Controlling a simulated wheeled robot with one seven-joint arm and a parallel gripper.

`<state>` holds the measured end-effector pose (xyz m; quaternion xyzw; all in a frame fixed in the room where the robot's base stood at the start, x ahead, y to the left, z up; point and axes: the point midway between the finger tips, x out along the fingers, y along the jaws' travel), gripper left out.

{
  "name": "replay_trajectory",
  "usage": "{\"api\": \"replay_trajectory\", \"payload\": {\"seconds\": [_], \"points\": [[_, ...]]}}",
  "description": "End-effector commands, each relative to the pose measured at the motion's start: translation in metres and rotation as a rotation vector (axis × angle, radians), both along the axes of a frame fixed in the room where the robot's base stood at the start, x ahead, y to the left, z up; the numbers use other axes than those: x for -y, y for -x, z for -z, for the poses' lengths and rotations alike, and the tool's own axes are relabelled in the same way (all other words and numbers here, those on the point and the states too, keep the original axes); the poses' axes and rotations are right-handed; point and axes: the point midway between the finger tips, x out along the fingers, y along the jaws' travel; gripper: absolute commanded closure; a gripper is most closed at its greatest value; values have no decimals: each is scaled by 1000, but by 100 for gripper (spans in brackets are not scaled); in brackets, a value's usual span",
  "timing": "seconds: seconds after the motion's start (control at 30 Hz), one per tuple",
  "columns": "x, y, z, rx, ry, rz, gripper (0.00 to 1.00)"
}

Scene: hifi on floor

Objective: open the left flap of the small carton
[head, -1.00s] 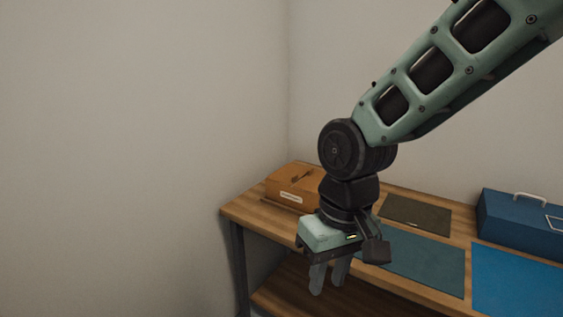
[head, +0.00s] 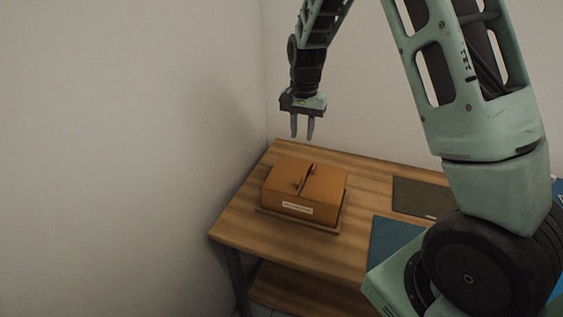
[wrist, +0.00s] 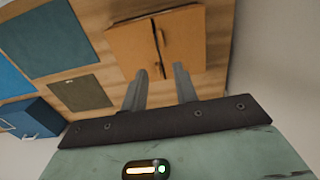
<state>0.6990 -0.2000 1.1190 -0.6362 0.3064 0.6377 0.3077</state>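The small carton (head: 304,190) is an orange-brown box with a white label on its front. It sits on a thin base near the left end of the wooden table. Its top shows a left flap (head: 286,170) and a right flap (head: 326,184), with a dark seam between them and small tabs near it. Both flaps look shut. My gripper (head: 302,137) is above and behind the carton, pointing down, its two fingers apart and nothing between them. In the wrist view the carton (wrist: 185,38) shows beyond the fingertips, apart from them.
The wooden table (head: 240,222) stands by the wall, with a lower shelf. A dark olive mat (head: 420,197) and a teal mat (head: 392,240) lie to the carton's right. A blue toolbox (wrist: 32,122) shows in the wrist view. Bare wood surrounds the carton.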

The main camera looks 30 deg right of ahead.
Motion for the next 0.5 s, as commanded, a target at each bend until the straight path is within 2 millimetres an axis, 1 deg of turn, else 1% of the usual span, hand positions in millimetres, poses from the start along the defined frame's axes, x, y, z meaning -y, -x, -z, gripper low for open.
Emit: {"api": "replay_trajectory", "payload": {"seconds": [0.13, 0.23, 0.37, 0.5], "points": [[4, -1, 6, -1, 3, 14, 71], [4, -1, 17, -3, 3, 13, 71], [4, 0, 42, -7, 3, 12, 71], [4, 0, 71, -6, 2, 12, 71]]}}
